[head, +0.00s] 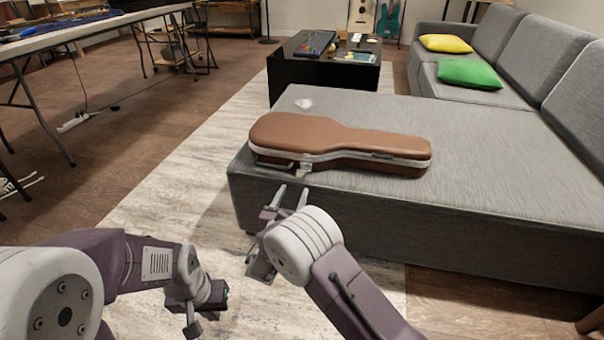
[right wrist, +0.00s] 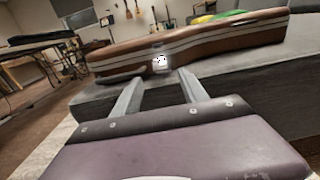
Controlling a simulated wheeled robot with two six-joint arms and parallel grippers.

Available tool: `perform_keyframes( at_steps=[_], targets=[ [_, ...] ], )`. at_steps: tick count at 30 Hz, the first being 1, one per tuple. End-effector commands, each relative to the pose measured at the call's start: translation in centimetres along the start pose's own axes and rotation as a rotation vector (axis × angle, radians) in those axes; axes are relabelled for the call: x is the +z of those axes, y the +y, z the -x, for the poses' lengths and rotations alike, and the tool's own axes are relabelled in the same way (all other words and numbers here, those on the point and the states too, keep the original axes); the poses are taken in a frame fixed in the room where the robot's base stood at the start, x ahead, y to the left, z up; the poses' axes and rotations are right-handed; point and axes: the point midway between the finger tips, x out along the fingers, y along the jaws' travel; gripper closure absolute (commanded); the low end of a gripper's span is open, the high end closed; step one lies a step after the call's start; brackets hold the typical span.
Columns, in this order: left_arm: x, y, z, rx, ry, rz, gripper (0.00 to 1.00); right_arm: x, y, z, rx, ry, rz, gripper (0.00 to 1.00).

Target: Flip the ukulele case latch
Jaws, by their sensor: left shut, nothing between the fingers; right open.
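The brown ukulele case (head: 335,139) lies closed on the grey sofa seat, near its front edge, with its narrow end to the right. A metal latch (head: 304,169) is on the case's near side; it also shows in the right wrist view (right wrist: 160,62). My right gripper (head: 291,194) is open and empty, just in front of the sofa and below the latch. In the right wrist view its two fingers point toward the latch, apart from it. My left gripper (head: 208,315) is low at the left, over the rug, shut and empty.
The grey sofa seat (head: 500,165) is clear to the right of the case. A black table (head: 325,77) stands at the back, and a long work table (head: 90,28) is at the left. Rug and floor lie between.

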Motion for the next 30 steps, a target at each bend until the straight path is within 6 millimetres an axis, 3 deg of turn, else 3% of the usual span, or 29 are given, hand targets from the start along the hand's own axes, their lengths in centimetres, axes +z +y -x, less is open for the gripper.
perform_keyframes(
  at_steps=[4,9,15,25,26,30],
  targets=[
    [0.1,0.0,-1.5,0.0,0.0,0.0,1.0,-0.6,-0.1,-1.4,-0.003,-0.001,-0.005,0.49],
    [0.5,-0.1,-4.3,0.0,0.0,0.0,1.0,-0.8,-0.2,-5.1,-0.006,-0.003,-0.005,0.49],
    [0.6,-0.1,-6.1,0.0,0.0,0.0,1.0,-0.4,-0.1,-8.3,-0.004,-0.002,-0.003,0.49],
    [0.6,-0.1,-6.2,0.0,0.0,0.0,1.0,0.1,-0.1,-9.1,-0.002,0.0,0.0,0.49],
    [0.6,-0.1,-6.2,0.0,0.0,0.0,1.0,0.1,-0.1,-9.1,-0.002,0.0,0.0,0.52],
    [0.6,-0.1,-6.2,0.0,0.0,0.0,1.0,0.0,-0.1,-9.1,-0.002,0.0,-0.001,0.91]
  ],
)
